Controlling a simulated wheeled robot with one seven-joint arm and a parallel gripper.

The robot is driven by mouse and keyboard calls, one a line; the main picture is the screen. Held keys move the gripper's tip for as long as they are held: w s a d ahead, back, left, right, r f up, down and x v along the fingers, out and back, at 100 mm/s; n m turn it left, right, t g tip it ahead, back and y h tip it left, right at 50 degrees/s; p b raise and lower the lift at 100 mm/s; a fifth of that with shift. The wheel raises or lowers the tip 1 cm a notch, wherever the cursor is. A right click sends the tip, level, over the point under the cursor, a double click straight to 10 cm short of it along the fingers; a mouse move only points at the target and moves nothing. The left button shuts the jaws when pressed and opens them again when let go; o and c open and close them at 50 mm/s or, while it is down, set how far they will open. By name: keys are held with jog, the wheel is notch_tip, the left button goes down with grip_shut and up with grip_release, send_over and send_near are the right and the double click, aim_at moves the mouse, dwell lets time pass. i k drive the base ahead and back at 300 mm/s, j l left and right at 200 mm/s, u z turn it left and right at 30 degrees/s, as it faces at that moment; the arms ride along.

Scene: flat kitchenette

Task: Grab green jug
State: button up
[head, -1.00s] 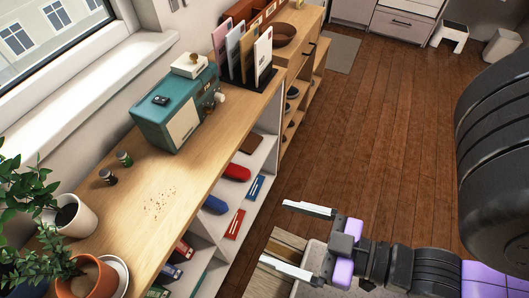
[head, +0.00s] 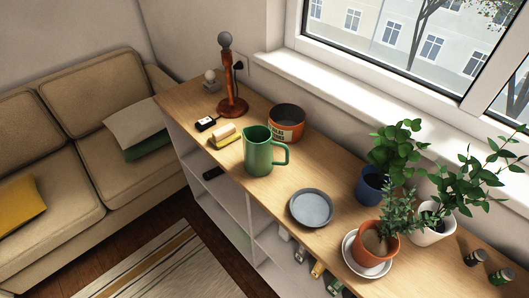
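The green jug (head: 259,154) stands upright on the wooden top of the long shelf unit, near its front edge, in the head view. Its handle points right and its spout is at the upper left. Its mouth is open towards me. My gripper is not in the head view now, so its distance from the jug and its state do not show.
Around the jug are an orange pot (head: 287,124), a yellow block (head: 223,132), a grey dish (head: 311,208) and a wooden lamp (head: 230,80). Potted plants (head: 372,243) stand to the right. A sofa (head: 80,150) and a striped rug (head: 160,265) lie to the left.

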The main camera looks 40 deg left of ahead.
aim_at(266, 153)
jog(key=u, duration=0.4)
jog(key=i+u, duration=0.15)
jog(key=u, duration=0.2)
jog(key=l+u, duration=0.1)
jog(key=u, duration=0.3)
jog(key=i, duration=0.05)
